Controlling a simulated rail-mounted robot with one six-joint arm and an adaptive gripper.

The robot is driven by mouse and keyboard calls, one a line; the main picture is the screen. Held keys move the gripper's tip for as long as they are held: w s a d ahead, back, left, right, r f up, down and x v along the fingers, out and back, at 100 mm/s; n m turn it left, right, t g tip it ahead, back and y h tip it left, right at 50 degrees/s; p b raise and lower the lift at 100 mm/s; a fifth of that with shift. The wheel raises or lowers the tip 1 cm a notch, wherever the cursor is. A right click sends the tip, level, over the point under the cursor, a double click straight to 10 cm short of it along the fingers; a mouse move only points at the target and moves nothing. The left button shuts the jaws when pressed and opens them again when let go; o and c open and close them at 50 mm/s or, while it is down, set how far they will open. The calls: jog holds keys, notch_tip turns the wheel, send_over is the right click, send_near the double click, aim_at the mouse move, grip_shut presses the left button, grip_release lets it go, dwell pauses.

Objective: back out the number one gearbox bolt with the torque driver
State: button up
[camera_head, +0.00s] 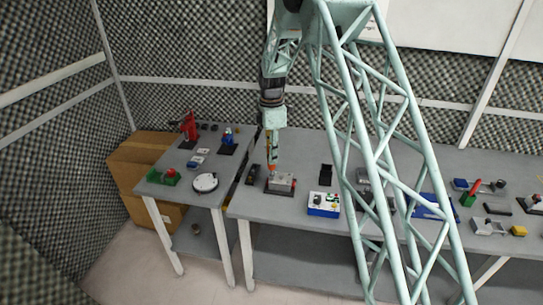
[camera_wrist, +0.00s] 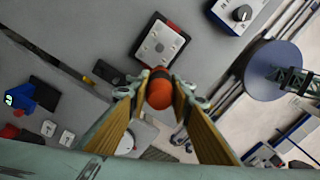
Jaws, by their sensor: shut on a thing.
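My gripper (camera_head: 271,136) hangs over the left end of the long table, pointing down. It is shut on the torque driver (camera_head: 271,163), whose orange-red end shows between the fingers in the wrist view (camera_wrist: 159,94). The gearbox (camera_head: 283,182) is a grey block on a dark base below the driver. In the wrist view the gearbox (camera_wrist: 158,46) lies just beyond the fingertips, with small round marks on its pale top. The driver's lower end is over the gearbox's left side. I cannot tell whether it touches a bolt, and the number one bolt cannot be made out.
A blue and white box with a knob (camera_head: 323,204) stands right of the gearbox, and a black holder (camera_head: 326,173) stands behind it. A side table (camera_head: 180,215) at left carries a red device (camera_head: 189,126) and a white disc (camera_head: 205,183). Several tools lie further right.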

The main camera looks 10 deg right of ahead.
jog(key=shift+f+b, duration=0.3)
jog(key=shift+f, duration=0.25)
dwell(0.7)
jog(key=shift+r, duration=0.6)
dwell(1.6)
jog(key=shift+r+p, duration=1.2)
jog(key=shift+r, duration=1.15)
